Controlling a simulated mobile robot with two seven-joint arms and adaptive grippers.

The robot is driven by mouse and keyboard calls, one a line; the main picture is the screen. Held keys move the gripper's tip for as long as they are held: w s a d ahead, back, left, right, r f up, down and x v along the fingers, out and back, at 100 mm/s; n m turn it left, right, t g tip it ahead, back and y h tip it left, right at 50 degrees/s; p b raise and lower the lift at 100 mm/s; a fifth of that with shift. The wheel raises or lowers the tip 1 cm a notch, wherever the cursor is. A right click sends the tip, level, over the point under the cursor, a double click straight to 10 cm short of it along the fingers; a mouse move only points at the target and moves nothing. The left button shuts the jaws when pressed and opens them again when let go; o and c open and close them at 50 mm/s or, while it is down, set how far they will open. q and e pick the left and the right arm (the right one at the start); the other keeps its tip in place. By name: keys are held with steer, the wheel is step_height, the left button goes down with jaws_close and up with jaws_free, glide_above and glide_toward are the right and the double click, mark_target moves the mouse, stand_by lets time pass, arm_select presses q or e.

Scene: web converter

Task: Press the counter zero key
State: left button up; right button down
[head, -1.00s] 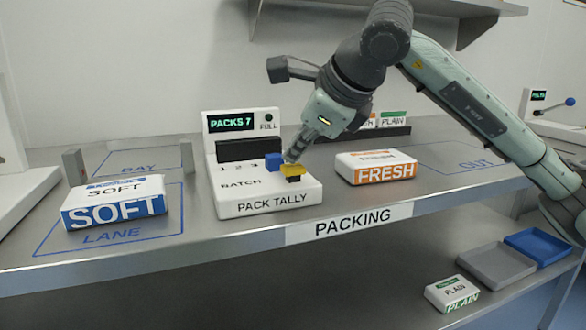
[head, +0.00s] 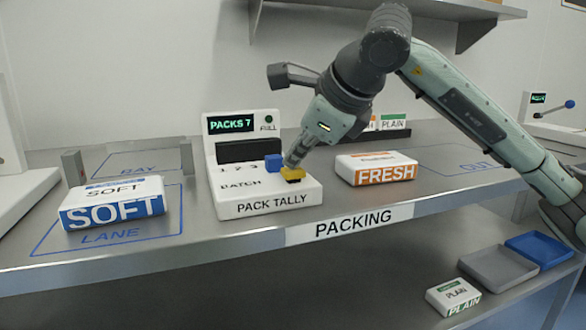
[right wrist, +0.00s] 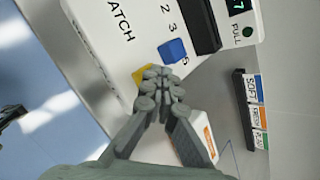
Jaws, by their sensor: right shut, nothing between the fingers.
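The white PACK TALLY counter (head: 262,195) stands on the packing bench. Its display (head: 230,124) reads PACKS 7. A yellow key (head: 290,174) on a dark base is at its front right, with a blue block-shaped key (head: 273,162) just behind and left. My right gripper (head: 293,160) is shut and empty, pointing down with its fingertips at the top of the yellow key, seemingly touching it. In the right wrist view the shut fingertips (right wrist: 160,82) partly cover the yellow key (right wrist: 140,74); the blue key (right wrist: 172,50) is beside them.
A SOFT pack (head: 114,203) lies on the lane outline at left. A FRESH pack (head: 376,168) lies close to the right of the counter. A PLAIN pack (head: 453,296) and trays are on the lower shelf. A wall shelf (head: 470,14) is above.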

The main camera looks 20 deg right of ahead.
mark_target(296, 171)
steer(key=shift+f+b, duration=0.35)
steer(key=shift+f, duration=0.1)
stand_by(0.5)
steer(key=shift+r+p, duration=0.8)
steer(key=shift+r, duration=0.5)
steer(key=shift+r+p, duration=1.6)
steer(key=shift+r, duration=0.95)
steer(key=shift+f, duration=0.1)
